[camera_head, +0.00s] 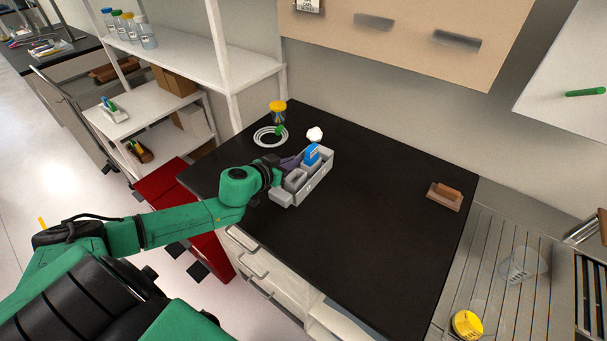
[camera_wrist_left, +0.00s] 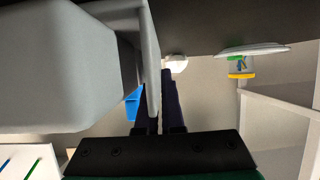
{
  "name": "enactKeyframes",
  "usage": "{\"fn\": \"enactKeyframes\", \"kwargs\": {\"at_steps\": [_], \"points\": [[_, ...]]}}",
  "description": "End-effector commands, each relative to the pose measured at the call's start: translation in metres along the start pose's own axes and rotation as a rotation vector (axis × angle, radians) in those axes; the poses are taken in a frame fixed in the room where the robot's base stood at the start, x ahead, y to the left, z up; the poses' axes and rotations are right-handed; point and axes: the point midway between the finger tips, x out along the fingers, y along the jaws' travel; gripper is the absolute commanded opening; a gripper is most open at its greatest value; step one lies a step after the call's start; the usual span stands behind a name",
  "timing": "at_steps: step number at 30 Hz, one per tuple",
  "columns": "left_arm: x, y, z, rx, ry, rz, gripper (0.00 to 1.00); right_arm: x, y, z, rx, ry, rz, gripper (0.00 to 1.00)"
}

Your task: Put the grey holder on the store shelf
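The grey holder (camera_head: 322,173) stands on the black worktop, with a blue item (camera_head: 312,154) upright in one compartment. In the left wrist view the holder (camera_wrist_left: 60,70) is large and close at the left. My left gripper (camera_head: 291,162) is at the holder's left side. Its dark fingers (camera_wrist_left: 161,95) look close together, with a thin grey wall of the holder between them. The holder looks level and at worktop height; I cannot tell if it is lifted. The white shelf unit (camera_head: 190,57) stands to the left of the worktop. My right gripper is not in view.
Bottles (camera_head: 146,32) stand on the upper shelf; boxes (camera_head: 175,82) fill part of a lower one. A brown block (camera_head: 444,196) is at right.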

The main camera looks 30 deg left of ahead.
Motion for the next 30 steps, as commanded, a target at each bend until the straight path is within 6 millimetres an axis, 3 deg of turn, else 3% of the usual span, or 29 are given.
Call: {"fn": "enactKeyframes", "kwargs": {"at_steps": [9,14,17,23,27,30], "points": [[0.000,0.000,-0.001,0.000,0.001,0.000,0.00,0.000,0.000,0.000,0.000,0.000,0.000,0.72],[-0.005,0.000,-0.014,0.003,0.003,0.000,0.00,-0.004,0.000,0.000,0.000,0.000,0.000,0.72],[-0.014,0.001,-0.035,0.005,0.002,0.002,0.00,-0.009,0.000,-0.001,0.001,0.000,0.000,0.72],[-0.044,0.000,-0.105,0.012,0.000,0.000,0.00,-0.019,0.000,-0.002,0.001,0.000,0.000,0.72],[-0.067,0.000,-0.161,0.004,-0.003,0.000,0.00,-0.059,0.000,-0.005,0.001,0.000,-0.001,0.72],[-0.074,0.000,-0.179,0.000,-0.001,0.000,0.00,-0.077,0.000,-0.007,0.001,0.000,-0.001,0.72]]}}
